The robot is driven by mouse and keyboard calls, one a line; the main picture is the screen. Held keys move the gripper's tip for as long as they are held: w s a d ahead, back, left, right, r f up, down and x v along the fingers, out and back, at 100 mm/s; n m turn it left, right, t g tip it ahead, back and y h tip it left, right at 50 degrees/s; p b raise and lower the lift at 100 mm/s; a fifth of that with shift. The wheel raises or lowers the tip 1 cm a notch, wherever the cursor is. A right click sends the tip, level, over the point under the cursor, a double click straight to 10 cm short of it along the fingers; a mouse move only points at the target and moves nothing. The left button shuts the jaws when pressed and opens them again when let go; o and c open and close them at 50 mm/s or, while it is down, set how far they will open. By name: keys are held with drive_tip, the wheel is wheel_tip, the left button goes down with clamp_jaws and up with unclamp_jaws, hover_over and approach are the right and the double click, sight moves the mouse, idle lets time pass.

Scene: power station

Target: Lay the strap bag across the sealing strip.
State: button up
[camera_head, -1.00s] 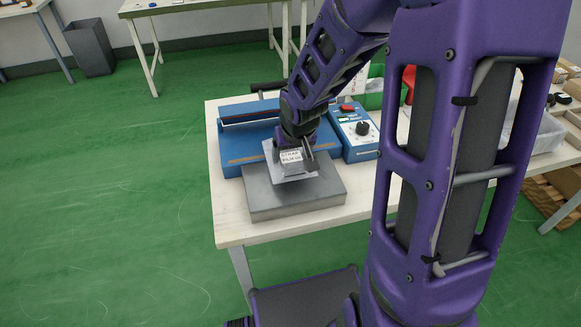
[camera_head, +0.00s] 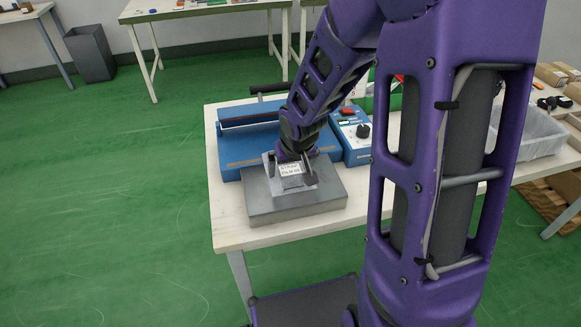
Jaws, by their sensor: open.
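The strap bag (camera_head: 291,170) is a small pale grey bag with a white printed label. It is at the back of the grey block in front of the blue sealer (camera_head: 236,148). A thin brownish strip (camera_head: 243,163) runs along the sealer's front and is partly hidden behind my arm. My gripper (camera_head: 307,172) points down right at the bag, with a dark finger beside the label.
The grey block (camera_head: 317,198) stands on a pale wooden table (camera_head: 226,234). The sealer's control box (camera_head: 355,138) with a black knob is to the right. A clear bin (camera_head: 530,135) stands farther right. The green floor (camera_head: 120,220) is clear on the left.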

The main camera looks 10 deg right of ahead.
drive_tip(key=p+v, duration=0.6)
drive_tip(key=v, duration=0.6)
drive_tip(key=shift+r, duration=0.15)
